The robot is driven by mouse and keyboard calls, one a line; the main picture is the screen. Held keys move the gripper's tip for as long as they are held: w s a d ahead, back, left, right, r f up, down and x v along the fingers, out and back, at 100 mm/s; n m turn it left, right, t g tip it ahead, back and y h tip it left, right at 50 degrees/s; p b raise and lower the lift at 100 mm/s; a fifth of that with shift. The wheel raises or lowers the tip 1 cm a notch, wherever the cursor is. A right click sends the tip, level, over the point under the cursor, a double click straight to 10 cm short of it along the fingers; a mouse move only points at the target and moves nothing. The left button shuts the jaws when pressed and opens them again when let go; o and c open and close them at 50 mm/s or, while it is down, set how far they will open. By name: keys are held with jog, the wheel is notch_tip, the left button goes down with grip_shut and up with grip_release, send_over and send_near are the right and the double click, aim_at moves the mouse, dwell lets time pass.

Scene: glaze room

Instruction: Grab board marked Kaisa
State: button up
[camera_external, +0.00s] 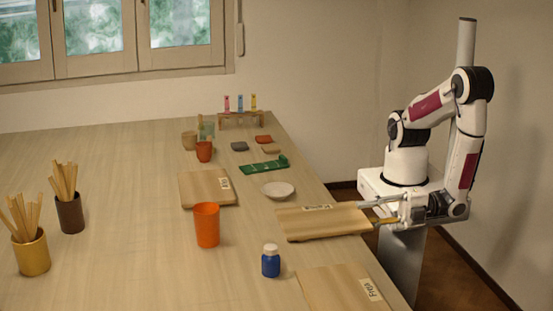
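Three wooden boards with white name labels lie on the table. The middle-right board (322,226) has its label (317,207) along its far edge, and its right end reaches past the table's edge. My gripper (369,213) is at that right end, with its two fingers apart. I cannot tell whether they touch or hold the board. A second board (203,190) lies farther left, with a label at its right side. A third board (335,289) lies at the front right; its label seems to read "Freja". The labels on the other two are too small to read.
A white bowl (278,190), a blue jar (271,262) and an orange cup (207,226) stand near the middle-right board. Behind are a green tray (264,165), small cups and a rack (241,119). Two stick-filled pots (31,254) stand left; the table's middle left is clear.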

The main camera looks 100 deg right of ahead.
grip_shut()
notch_tip(320, 180, up, 3)
jog(key=shift+f, duration=0.2)
dwell(0.4)
jog(key=shift+s, duration=0.1)
jog(key=s+r, duration=0.2)
jog(key=s, duration=0.5)
jog(key=s+r, duration=0.3)
jog(key=s, duration=0.3)
jog(key=shift+s, duration=0.4)
dwell(0.4)
